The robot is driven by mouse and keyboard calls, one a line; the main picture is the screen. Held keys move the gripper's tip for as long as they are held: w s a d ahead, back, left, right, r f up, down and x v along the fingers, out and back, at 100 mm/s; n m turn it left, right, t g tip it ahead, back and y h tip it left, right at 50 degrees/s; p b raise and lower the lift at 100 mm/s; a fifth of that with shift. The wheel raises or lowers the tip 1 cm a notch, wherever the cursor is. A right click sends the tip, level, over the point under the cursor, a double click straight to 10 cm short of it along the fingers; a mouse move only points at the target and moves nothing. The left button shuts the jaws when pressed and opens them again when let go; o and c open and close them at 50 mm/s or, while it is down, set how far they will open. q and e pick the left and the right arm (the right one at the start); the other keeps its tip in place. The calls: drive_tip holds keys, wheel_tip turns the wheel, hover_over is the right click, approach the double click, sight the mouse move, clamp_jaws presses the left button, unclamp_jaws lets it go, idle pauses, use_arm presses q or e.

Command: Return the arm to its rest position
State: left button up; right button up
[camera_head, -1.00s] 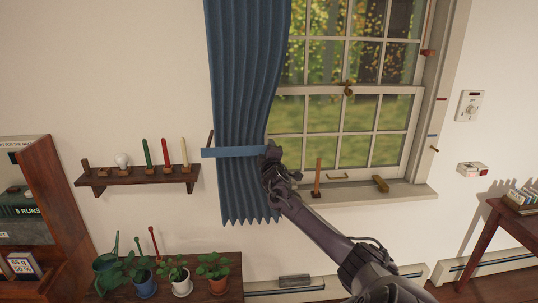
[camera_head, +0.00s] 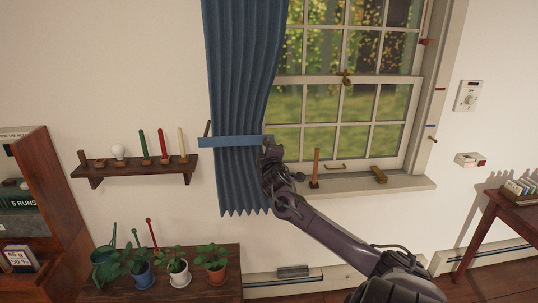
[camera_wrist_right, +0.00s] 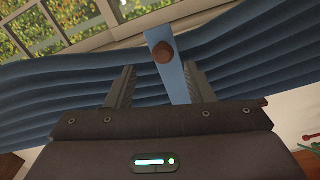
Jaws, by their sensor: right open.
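My right gripper (camera_head: 277,160) is at the right edge of the gathered blue curtain (camera_head: 240,70), just below the right end of the light blue tie strap (camera_head: 232,142). In the right wrist view, the gripper (camera_wrist_right: 160,85) has its two fingers apart. The strap (camera_wrist_right: 162,30) runs up between and beyond the fingers, with a round brown knob (camera_wrist_right: 163,52) on it. The curtain folds (camera_wrist_right: 60,85) spread behind the fingers. I cannot tell whether a finger touches the cloth. My left gripper is not in view.
A window (camera_head: 345,110) and its sill (camera_head: 365,187) are right of the gripper, with an upright wooden peg (camera_head: 316,168) on the sill. A small wall shelf (camera_head: 135,171) is at the left. Potted plants (camera_head: 178,268) stand below. A side table (camera_head: 515,205) is at right.

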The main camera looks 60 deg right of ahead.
drive_tip(key=shift+s+a+r, duration=0.1)
drive_tip(key=shift+s+a, duration=0.2)
drive_tip(key=shift+a, duration=0.05)
idle(0.4)
